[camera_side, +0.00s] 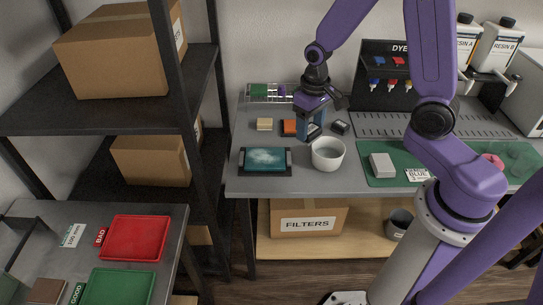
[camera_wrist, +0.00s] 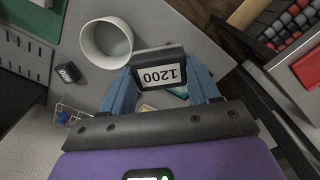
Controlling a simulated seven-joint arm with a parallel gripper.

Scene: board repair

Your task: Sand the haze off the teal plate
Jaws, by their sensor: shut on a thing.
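The teal plate (camera_side: 265,160) lies in a dark holder near the table's front left edge, with whitish cloudy haze across its top. A bit of teal (camera_wrist: 181,92) shows behind the held block in the wrist view. My gripper (camera_side: 310,136) is above the table, behind the white cup and to the right of the plate. In the wrist view its blue fingers are shut on a dark block (camera_wrist: 158,69) with a white label reading 1200. The block is apart from the plate. In the side view the fingers mostly hide it.
A white cup (camera_side: 328,154) stands just right of the plate. A beige block (camera_side: 264,125), an orange block (camera_side: 289,127) and a dark block (camera_side: 341,127) lie behind. A green mat (camera_side: 400,158) with a grey block (camera_side: 382,165) is at the right.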

